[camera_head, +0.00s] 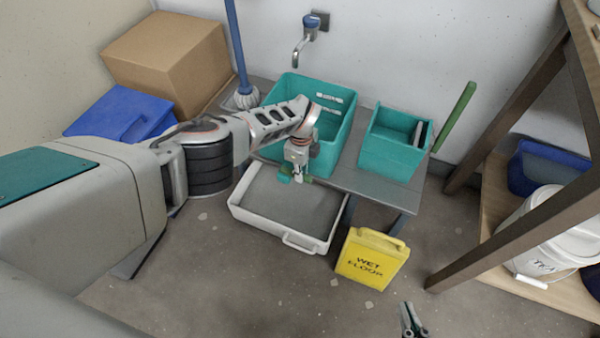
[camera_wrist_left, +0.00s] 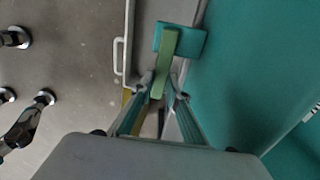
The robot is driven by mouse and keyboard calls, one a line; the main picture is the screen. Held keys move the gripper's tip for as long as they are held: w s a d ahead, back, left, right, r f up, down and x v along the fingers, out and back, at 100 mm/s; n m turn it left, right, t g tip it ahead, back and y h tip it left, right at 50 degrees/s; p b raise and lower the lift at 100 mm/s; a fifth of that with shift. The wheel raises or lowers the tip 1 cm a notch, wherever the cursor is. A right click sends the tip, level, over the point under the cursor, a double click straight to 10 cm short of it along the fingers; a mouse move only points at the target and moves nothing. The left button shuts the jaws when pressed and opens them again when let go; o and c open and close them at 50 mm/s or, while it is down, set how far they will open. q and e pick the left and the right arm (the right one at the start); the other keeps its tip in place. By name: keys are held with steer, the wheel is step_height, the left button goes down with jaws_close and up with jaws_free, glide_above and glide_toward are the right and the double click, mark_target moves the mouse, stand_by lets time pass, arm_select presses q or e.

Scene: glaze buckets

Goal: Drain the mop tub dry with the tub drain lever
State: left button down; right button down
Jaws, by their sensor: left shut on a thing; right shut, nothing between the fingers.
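A large teal tub (camera_head: 345,128) stands on a grey bench below a wall tap. My left gripper (camera_head: 298,176) is at its front side, shut on a light green lever. In the left wrist view the lever (camera_wrist_left: 167,62) lies between the fingertips (camera_wrist_left: 162,92), against a small teal block (camera_wrist_left: 192,42) beside the tub wall (camera_wrist_left: 240,70). My arm covers part of the tub, and I cannot tell its water level. A white-rimmed tray (camera_head: 238,212) with a flat grey inside sits below the gripper. My right gripper (camera_head: 413,322) is shut and empty at the bottom edge.
A smaller teal bin (camera_head: 390,155) stands right of the tub on the bench (camera_head: 372,187). A yellow wet-floor sign (camera_head: 371,260) stands on the floor right of the tray. A mop (camera_head: 242,95), cardboard box (camera_head: 165,60) and blue bin (camera_head: 120,115) are at left. A wooden shelf (camera_head: 485,245) is at right.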

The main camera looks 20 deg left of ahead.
arm_select(q)
steer(key=shift+d+f+n, duration=0.2)
steer(key=shift+f+n, duration=0.05)
steer(key=shift+n, duration=0.05)
steer(key=c, duration=2)
jaws_free()
steer(key=shift+o, duration=0.2)
steer(key=shift+r, duration=0.1)
steer(key=shift+w+a+r, duration=0.1)
steer(key=shift+a, duration=0.05)
